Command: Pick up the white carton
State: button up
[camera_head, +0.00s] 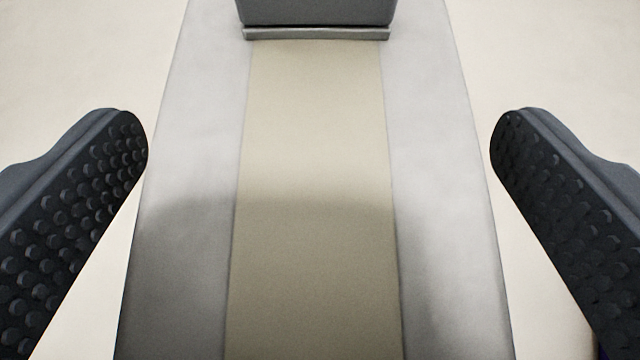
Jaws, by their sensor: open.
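A long pale grey-white body with a beige band down its middle, which looks like the white carton (440,180), fills the centre of the view. It runs from the top edge to the bottom edge and widens toward the bottom. My gripper (318,145) is open, with one dark, studded finger on each side of the carton. Gaps show between the fingertips and the carton's sides, wider at the right than at the left. A shadow lies over the carton's lower half. Its far and near ends are outside the view.
A dark grey block (317,12) with a lighter lip sits at the top centre over the carton's band; I cannot tell whether it is part of the carton.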

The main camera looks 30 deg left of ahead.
jog(key=c, duration=1.8)
jog(key=shift+o, duration=0.2)
jog(key=shift+r+p, duration=0.6)
jog(key=shift+r, duration=1.35)
jog(key=s+d+b, duration=0.1)
jog(key=s, duration=1.2)
jog(key=shift+s+r, duration=0.2)
jog(key=shift+r, duration=0.25)
jog(key=shift+s+b, duration=0.1)
jog(key=shift+b, duration=0.6)
